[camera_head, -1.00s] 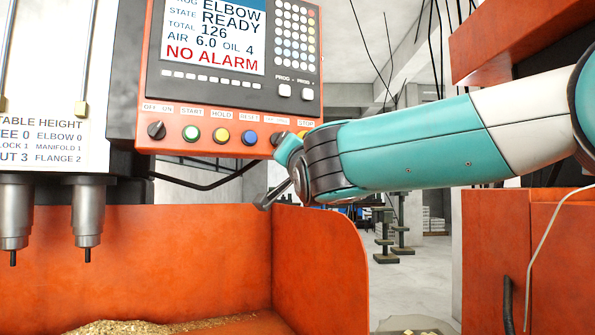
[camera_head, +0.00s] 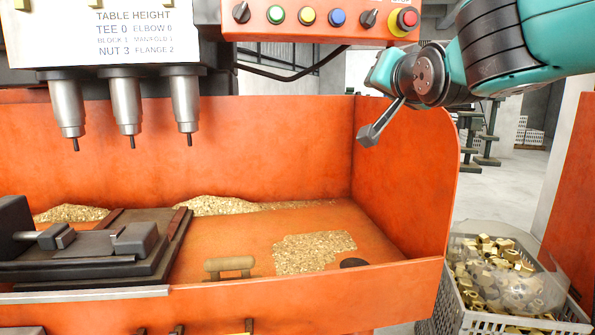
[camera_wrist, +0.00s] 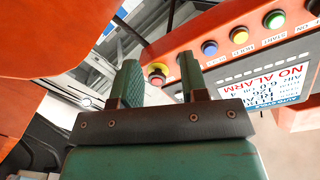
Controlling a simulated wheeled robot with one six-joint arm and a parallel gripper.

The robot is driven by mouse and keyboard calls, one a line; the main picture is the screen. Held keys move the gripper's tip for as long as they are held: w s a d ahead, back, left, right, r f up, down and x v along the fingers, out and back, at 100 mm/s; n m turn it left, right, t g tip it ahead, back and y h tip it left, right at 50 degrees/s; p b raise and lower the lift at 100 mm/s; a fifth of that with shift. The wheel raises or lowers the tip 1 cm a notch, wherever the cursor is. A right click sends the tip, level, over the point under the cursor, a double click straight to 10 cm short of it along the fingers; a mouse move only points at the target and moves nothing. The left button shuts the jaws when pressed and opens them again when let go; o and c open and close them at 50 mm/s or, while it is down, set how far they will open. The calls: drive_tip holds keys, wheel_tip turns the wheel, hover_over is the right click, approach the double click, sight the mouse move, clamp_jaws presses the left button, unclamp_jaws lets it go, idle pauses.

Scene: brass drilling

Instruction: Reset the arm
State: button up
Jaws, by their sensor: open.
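My arm reaches in from the upper right of the head view, bent at a dark joint above the right wall of the orange machine tray (camera_head: 404,281). My gripper (camera_head: 370,133) hangs down-left from it, in front of the tray's back right corner. In the wrist view its two fingers (camera_wrist: 160,80) stand apart with nothing between them. The control panel (camera_wrist: 232,75) lies beyond the fingers, with a red emergency stop (camera_wrist: 156,76) behind the gap.
Three drill spindles (camera_head: 127,105) hang over the tray at left. A dark clamp fixture (camera_head: 95,248) sits below them. Brass chips (camera_head: 313,250) and a brass-coloured part (camera_head: 229,266) lie in the tray. A grey crate (camera_head: 462,319) of brass parts stands at lower right.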

drive_tip(key=s+a+f+n+g+y, duration=0.2)
drive_tip(key=s+f+n+g, duration=0.2)
drive_tip(key=s+f+g, duration=0.55)
drive_tip(key=s+f+n+g, duration=0.3)
drive_tip(key=s+f, duration=0.4)
drive_tip(key=s, duration=0.4)
drive_tip(key=s+f+n+g+y+p, duration=0.1)
drive_tip(key=s+f+n+g, duration=0.3)
drive_tip(key=s+f, duration=0.4)
drive_tip(key=s+g, duration=0.1)
drive_tip(key=s, duration=0.2)
drive_tip(key=shift+d+p, duration=0.15)
drive_tip(key=shift+p, duration=0.15)
